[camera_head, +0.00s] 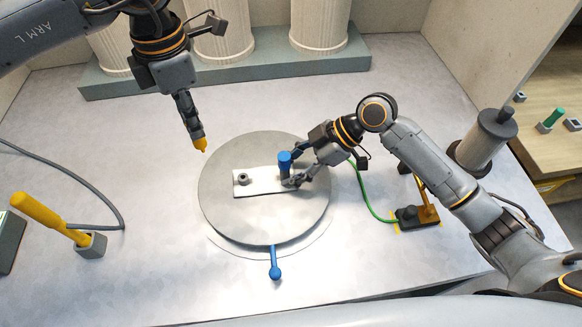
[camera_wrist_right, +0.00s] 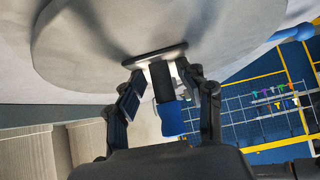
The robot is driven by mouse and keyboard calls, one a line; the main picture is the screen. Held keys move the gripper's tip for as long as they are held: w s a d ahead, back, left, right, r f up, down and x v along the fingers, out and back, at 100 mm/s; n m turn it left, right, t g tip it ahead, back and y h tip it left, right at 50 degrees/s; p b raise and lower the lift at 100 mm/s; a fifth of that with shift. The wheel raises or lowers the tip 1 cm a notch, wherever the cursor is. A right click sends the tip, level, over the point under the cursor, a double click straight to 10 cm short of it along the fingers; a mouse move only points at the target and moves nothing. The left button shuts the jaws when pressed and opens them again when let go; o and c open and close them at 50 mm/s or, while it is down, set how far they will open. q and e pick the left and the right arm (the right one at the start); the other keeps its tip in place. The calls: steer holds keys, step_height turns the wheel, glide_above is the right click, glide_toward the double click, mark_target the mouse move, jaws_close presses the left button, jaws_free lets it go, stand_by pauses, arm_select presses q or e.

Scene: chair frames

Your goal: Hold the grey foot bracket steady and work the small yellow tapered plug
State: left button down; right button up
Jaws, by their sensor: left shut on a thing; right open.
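The yellow tapered plug (camera_head: 200,144) is in my left gripper (camera_head: 195,134), which is shut on it. It hangs tip down in the air, at the upper left of the round grey turntable (camera_head: 225,215). The light grey bracket plate (camera_head: 262,187) lies flat on the turntable, with a dark round socket (camera_head: 243,179) near its left end. A blue-topped dark post (camera_head: 285,160) stands at its right end. My right gripper (camera_head: 291,176) is open with its fingers on either side of this post; the right wrist view shows the post (camera_wrist_right: 171,118) between them. Contact cannot be told.
A yellow-handled tool (camera_head: 45,215) stands in a grey holder at the left, near a grey cable. A blue lever (camera_head: 275,265) sticks out at the turntable's front. A black fixture (camera_head: 418,217) with a green cable and a grey cylinder (camera_head: 482,140) are at the right. Fluted columns (camera_head: 320,25) stand behind.

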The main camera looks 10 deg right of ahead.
steer(key=v, duration=1.2)
